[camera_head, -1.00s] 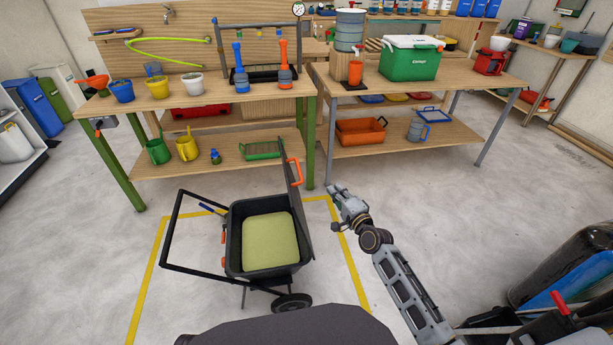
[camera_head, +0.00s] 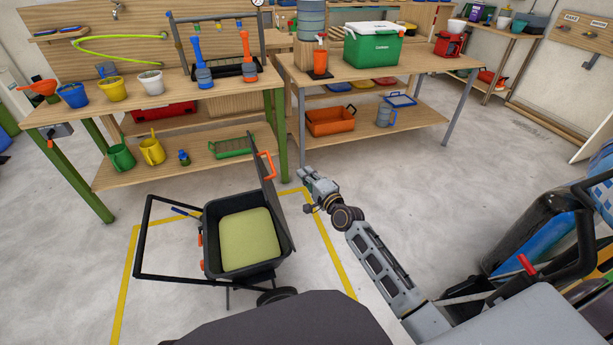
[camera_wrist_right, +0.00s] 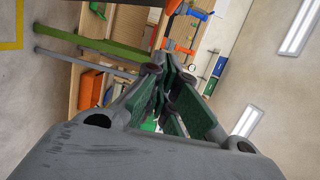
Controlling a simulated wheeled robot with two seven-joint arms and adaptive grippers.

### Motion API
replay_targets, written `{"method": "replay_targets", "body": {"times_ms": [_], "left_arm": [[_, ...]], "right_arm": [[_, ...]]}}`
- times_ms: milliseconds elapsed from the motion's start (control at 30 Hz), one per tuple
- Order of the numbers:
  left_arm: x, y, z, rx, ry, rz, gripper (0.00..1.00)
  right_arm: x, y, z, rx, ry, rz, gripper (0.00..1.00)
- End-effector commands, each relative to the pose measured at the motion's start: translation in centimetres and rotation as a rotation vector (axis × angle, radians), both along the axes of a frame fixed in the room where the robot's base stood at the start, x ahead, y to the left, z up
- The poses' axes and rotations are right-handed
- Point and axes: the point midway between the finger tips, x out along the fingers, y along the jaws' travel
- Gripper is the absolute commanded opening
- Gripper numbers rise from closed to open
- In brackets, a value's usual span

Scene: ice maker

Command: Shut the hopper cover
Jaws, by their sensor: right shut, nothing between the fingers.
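The black hopper (camera_head: 207,232) stands on a wheeled cart frame and holds a yellow-green mass (camera_head: 250,240). Its cover (camera_head: 268,205) is open, standing steeply up along the right side of the hopper. An orange handle (camera_head: 267,166) sits near the cover's upper edge. My right gripper (camera_head: 306,177) is shut and empty, to the right of the cover and apart from it. In the right wrist view its green-padded fingers (camera_wrist_right: 167,98) have nothing between them; I cannot make out the cover there. My left gripper is not in view.
A yellow floor line (camera_head: 125,290) runs around the cart. Behind it stand a left workbench (camera_head: 130,112) with pots and a right workbench (camera_head: 430,75) with a green cooler (camera_head: 373,50). Dark and blue equipment (camera_head: 540,235) stands at the right. Floor between is clear.

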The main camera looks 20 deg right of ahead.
Motion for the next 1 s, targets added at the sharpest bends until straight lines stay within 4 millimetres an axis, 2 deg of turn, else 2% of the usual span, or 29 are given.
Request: {"method": "replay_targets", "body": {"times_ms": [633, 1000], "left_arm": [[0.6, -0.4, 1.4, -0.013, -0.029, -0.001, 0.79], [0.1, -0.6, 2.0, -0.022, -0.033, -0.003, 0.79]], "right_arm": [[5.1, 1.3, 0.0, 0.000, -0.001, 0.001, 0.00], [8.0, 2.0, -0.1, 0.000, -0.001, 0.001, 0.00]]}}
